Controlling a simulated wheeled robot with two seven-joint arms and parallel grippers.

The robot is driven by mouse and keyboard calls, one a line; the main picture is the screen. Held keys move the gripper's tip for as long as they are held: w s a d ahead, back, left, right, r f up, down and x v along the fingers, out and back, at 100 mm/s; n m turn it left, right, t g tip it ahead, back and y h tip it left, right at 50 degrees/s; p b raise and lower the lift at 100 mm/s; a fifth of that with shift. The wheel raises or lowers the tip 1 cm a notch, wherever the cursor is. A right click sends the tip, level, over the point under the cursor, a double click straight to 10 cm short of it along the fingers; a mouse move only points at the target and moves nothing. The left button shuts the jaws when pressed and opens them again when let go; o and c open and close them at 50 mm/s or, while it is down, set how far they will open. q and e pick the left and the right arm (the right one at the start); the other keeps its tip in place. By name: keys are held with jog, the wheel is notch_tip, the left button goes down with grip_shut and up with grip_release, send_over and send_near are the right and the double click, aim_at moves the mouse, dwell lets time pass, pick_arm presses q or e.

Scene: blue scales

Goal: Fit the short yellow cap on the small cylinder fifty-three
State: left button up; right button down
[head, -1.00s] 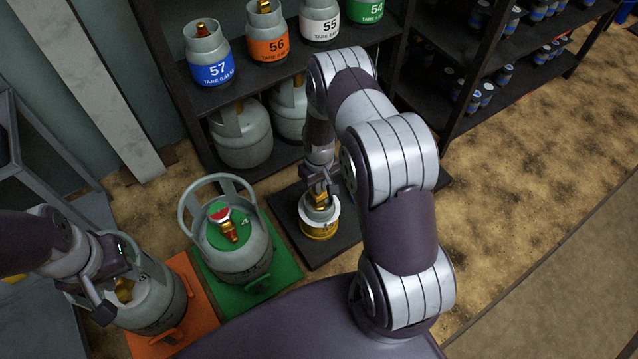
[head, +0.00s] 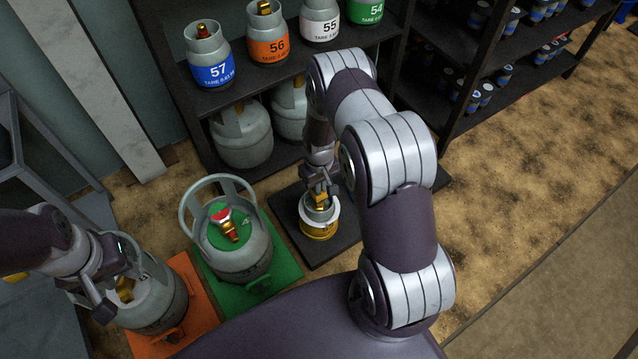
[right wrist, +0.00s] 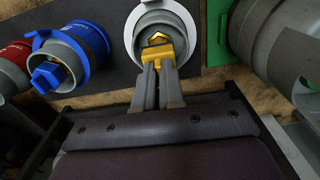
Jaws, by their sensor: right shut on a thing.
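The small cylinder (head: 319,230), with a white ring and a yellow band, stands upright on a dark mat in the head view. I cannot read its number. My right gripper (head: 320,193) is over its top. In the right wrist view its fingers (right wrist: 158,72) are shut on the short yellow cap (right wrist: 160,46), at the middle of the grey collar (right wrist: 160,22). I cannot tell whether the cap is fully seated. My left gripper (head: 112,292) is beside a large grey cylinder (head: 158,297); its jaw opening is unclear.
A large grey cylinder (head: 238,253) with a handle stands on a green mat (head: 287,266), left of the dark mat (head: 343,239). An orange mat (head: 197,312) is nearer. A shelf behind holds numbered cylinders, such as 57 (head: 211,58). Open floor (head: 530,180) lies right.

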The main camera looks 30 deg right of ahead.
jog(key=shift+f+b, duration=1.1)
jog(key=shift+f, duration=0.65)
jog(key=c, duration=1.2)
grip_release()
jog(key=shift+o, duration=0.2)
notch_tip(320, 180, up, 13)
jog(key=p, duration=0.6)
jog(key=shift+f+p, duration=0.15)
jog(key=shift+p, duration=0.25)
